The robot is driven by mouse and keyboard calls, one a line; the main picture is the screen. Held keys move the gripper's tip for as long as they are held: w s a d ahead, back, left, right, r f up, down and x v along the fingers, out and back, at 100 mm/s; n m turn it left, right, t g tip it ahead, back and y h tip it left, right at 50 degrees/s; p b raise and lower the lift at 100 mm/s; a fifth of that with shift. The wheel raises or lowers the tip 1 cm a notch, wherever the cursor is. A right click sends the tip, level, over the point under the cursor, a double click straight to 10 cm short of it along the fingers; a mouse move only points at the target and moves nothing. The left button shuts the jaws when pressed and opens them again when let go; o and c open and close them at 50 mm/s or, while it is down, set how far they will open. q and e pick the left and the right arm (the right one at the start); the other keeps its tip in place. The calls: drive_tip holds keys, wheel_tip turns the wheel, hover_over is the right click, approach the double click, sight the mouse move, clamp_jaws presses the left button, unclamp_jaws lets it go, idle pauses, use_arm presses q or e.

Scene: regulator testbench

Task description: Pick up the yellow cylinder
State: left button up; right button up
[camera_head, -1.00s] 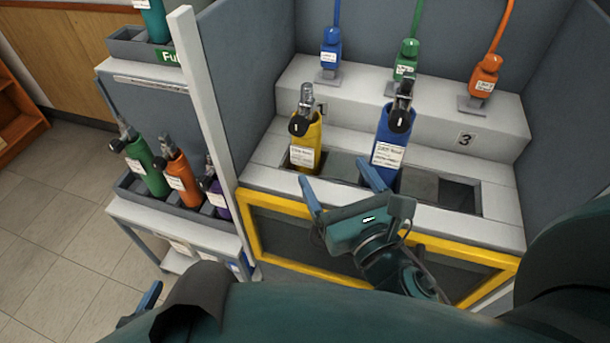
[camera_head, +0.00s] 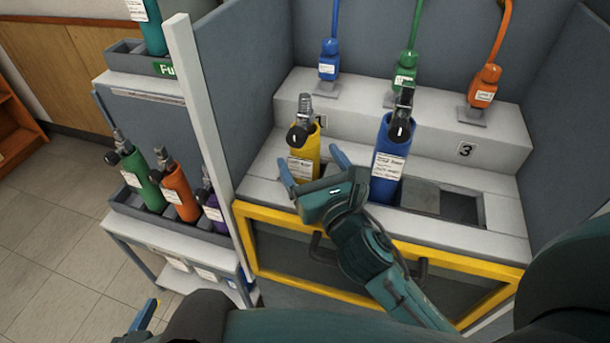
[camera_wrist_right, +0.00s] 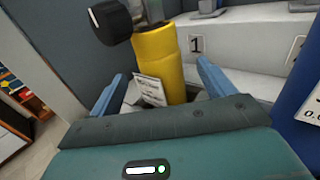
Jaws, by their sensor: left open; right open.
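The yellow cylinder (camera_head: 306,150) stands in the left slot of the bench, with a valve and black knob on top and a white label on its front. It also shows in the right wrist view (camera_wrist_right: 160,62), between and beyond the fingers. My right gripper (camera_head: 312,164) is open, its blue fingers pointing at the yellow cylinder from the front; they are not closed on it. The right wrist view shows one finger to each side of the cylinder's lower body (camera_wrist_right: 163,85). My left gripper (camera_head: 143,315) is at the lower left edge, far from the cylinder, mostly hidden.
A blue cylinder (camera_head: 388,160) stands close to the right of my right gripper. An empty slot (camera_head: 455,206) is further right. A white post (camera_head: 200,125) and a rack with green (camera_head: 142,179), orange (camera_head: 179,192) and purple (camera_head: 213,212) cylinders are to the left.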

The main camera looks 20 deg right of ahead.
sight(309, 158)
drive_tip(key=w, duration=0.4)
drive_tip(key=shift+a, duration=0.25)
drive_tip(key=shift+s, duration=0.1)
drive_tip(key=c, duration=1.2)
drive_tip(key=shift+r, duration=0.15)
